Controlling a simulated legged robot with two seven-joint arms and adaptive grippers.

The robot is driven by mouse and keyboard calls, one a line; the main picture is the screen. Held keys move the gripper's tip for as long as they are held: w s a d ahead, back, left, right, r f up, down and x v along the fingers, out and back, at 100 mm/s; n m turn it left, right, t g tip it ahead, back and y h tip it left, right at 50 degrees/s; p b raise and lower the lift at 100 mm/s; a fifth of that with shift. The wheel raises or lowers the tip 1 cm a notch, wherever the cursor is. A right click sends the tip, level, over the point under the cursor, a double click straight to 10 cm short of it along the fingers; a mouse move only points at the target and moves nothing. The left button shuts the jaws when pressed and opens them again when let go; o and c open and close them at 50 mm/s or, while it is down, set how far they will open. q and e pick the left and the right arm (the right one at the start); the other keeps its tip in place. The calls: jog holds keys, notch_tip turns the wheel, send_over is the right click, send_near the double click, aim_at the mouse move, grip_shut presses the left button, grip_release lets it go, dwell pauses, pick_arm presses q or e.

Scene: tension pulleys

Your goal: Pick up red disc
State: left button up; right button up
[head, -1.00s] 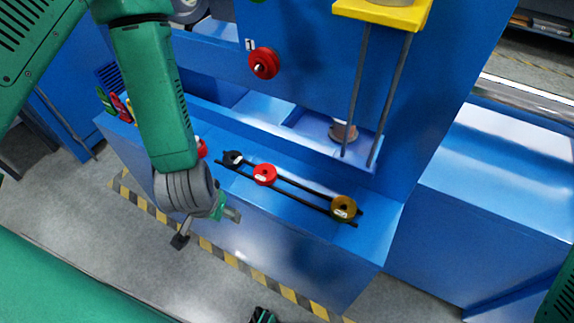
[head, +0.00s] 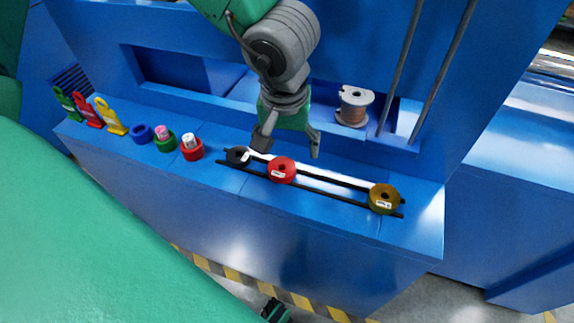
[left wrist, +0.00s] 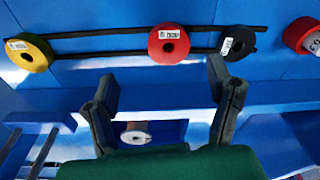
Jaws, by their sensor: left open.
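The red disc (head: 281,170) lies on the two black rails (head: 325,195) of the blue ledge, between a black disc (head: 238,156) and a yellow disc (head: 384,198). My left gripper (head: 288,146) is open and empty, fingers pointing down, just behind and above the red disc. In the left wrist view the red disc (left wrist: 169,44) with its white label lies beyond the open fingers (left wrist: 162,85), roughly centred between them, and is not touched. A dark part (head: 276,311) at the bottom edge may be my right gripper; its jaws cannot be made out.
A red ring (head: 192,150), a green ring (head: 165,142) and a blue ring (head: 141,133) stand left of the rails. Coloured tags (head: 110,117) stand farther left. A spool (head: 354,106) sits in the recess behind. Two grey rods (head: 428,85) rise at right.

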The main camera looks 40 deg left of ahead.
aim_at(280, 165)
pick_arm(q)
jog(key=a+f, duration=0.1)
jog(key=a+f+b, duration=0.1)
jog(key=f, duration=0.1)
jog(key=shift+w, duration=0.1)
jog(key=shift+f, duration=0.2)
jog(key=f+b, duration=0.1)
jog(key=f, duration=0.1)
jog(key=d+f+b, duration=0.1)
jog(key=f+b, duration=0.1)
jog(key=shift+w, duration=0.2)
jog(key=shift+w+f+b, duration=0.1)
jog(key=shift+f+b, duration=0.2)
jog(key=shift+a, duration=0.6)
jog(key=c, duration=1.6)
jog(key=shift+d+r, duration=0.1)
jog(key=shift+d, duration=0.35)
jog(key=shift+r, duration=0.1)
pick_arm(e)
notch_tip(280, 165, down, 5)
jog(key=shift+a+r, duration=0.15)
jog(key=shift+r, duration=0.05)
